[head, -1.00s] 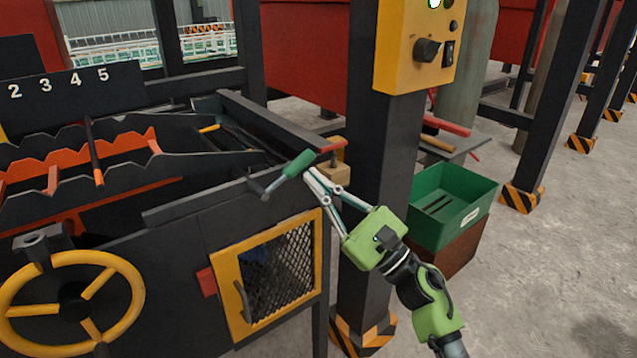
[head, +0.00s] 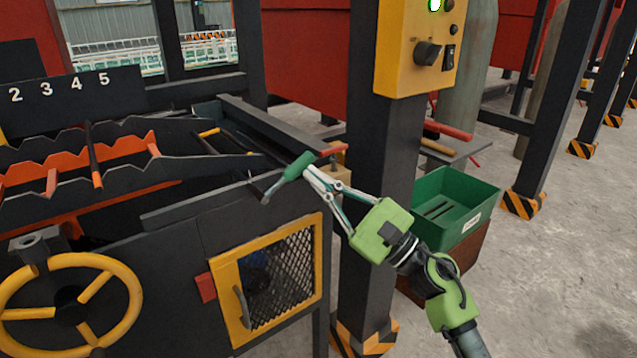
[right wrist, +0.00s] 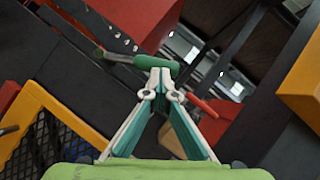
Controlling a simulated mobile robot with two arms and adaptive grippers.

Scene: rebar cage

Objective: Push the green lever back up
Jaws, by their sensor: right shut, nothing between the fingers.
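The green lever (head: 298,168) has a green grip on a grey rod that sticks out from the top right of the black machine's front. It slants up to the right in the head view. My right gripper (head: 308,172) is shut and empty, with its fingertips at the underside of the green grip; they appear to touch it. The right wrist view also shows the green grip (right wrist: 155,63) lying across the closed fingertips (right wrist: 158,72). My left gripper is not in view.
A yellow mesh door (head: 270,275) and a yellow handwheel (head: 70,305) are on the machine's front. A black post (head: 375,220) with a yellow control box (head: 415,70) stands just behind my right gripper. A green bin (head: 455,205) is to the right.

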